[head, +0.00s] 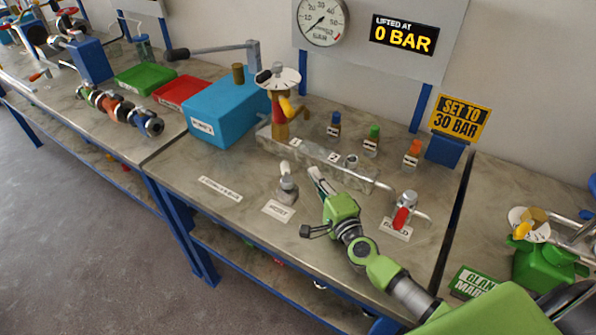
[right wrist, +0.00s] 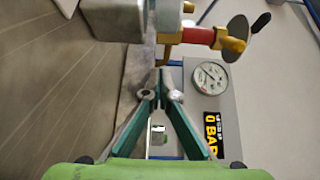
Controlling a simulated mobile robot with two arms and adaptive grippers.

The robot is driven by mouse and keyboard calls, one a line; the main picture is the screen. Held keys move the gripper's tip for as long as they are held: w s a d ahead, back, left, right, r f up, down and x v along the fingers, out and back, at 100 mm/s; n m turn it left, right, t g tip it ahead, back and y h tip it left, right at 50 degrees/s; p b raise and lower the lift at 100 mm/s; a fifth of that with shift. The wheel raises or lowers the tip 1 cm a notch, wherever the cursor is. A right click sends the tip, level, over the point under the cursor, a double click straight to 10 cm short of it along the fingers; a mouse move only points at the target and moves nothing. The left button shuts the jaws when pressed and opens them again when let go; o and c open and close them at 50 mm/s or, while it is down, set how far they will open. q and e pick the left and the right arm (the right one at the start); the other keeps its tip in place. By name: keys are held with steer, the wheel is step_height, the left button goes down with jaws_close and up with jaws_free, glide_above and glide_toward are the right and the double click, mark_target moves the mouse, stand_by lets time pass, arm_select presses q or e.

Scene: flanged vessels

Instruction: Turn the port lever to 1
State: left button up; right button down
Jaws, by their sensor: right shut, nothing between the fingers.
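A brass post (head: 279,128) with a red and yellow section stands on a long grey block (head: 305,150) marked 1 and 2. A pale dial disc (head: 278,78) tops it. A short brass arm (head: 299,112) sticks out sideways; I cannot tell if this is the port lever. In the right wrist view the post lies across the top (right wrist: 197,36), its brass arm (right wrist: 167,62) pointing toward my fingertips. My right gripper (head: 316,177) is shut and empty, beside the block's front edge; it also shows in the wrist view (right wrist: 161,96). My left gripper is out of view.
A small valve with a white handle (head: 286,188) stands left of my right gripper. A red-handled bleed valve (head: 403,215) stands to its right. Several colour-capped bottles (head: 372,140) stand behind the block. A gauge (head: 322,22) hangs above; the display (head: 404,36) reads 0 BAR.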

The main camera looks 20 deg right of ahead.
mark_target(286, 172)
steer(key=shift+w+r, duration=0.1)
steer(key=shift+w, duration=0.9)
steer(key=shift+w+a+p, duration=0.2)
steer(key=shift+a+p, duration=0.15)
steer(key=shift+a, duration=1.25)
steer(key=shift+w+a, duration=0.1)
steer(key=shift+a, duration=0.15)
steer(key=shift+w+a+p, duration=0.25)
steer(key=shift+a+p, duration=0.2)
steer(key=shift+a, duration=0.1)
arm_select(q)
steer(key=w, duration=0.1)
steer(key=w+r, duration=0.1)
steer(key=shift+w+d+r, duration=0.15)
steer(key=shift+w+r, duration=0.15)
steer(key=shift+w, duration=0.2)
arm_select(e)
steer(key=shift+a, duration=0.1)
